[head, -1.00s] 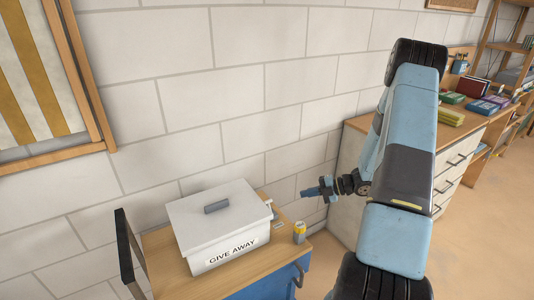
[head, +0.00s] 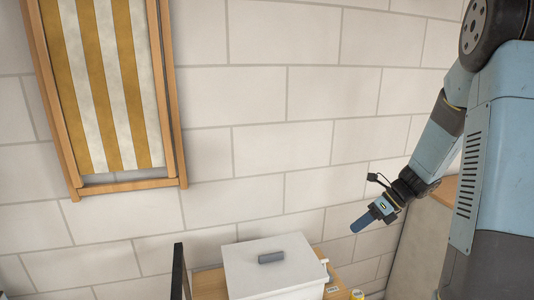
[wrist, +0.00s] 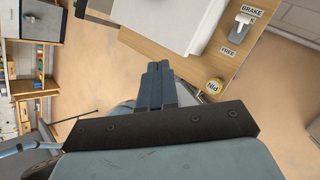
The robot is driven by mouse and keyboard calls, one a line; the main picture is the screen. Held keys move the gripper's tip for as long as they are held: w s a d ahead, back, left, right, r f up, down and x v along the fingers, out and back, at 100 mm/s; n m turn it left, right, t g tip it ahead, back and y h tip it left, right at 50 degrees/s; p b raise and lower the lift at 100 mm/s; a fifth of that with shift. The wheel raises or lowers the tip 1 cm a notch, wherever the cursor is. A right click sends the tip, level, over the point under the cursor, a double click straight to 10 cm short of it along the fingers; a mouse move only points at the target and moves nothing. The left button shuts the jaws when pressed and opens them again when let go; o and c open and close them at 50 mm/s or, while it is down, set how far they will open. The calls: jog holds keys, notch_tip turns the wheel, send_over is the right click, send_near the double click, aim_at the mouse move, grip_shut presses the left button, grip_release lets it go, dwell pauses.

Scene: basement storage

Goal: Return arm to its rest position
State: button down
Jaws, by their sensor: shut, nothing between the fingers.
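My gripper (head: 362,222) is on the right of the head view, in front of the block wall. Its blue fingers point down and left, above and to the right of the white lidded box (head: 272,262). The gripper also shows in the wrist view (wrist: 158,68), where its two fingers are together with nothing between them. My arm reaches up to the right edge of the head view. In the wrist view, the box is at the top, apart from the fingers.
The box stands on a wooden-topped cart (wrist: 150,47) with a brake lever (wrist: 238,27) and a yellow can (wrist: 213,87) near its edge. A striped deck chair (head: 110,85) is at the left against the wall. Shelving (wrist: 22,85) shows at the wrist view's left.

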jog(key=s+a+r+n+t+h, duration=0.1)
jog(key=s+r+n+h, duration=0.3)
jog(key=s+r+n, duration=0.6)
jog(key=s+a+r+n+t+h, duration=0.2)
jog(key=s+r+n+t+h, duration=0.2)
jog(key=s+r+n, duration=0.6)
jog(key=shift+s+a+r+n+h, duration=0.25)
jog(key=shift+s+n, duration=0.65)
jog(key=shift+n, duration=2.6)
jog(key=shift+f, duration=0.1)
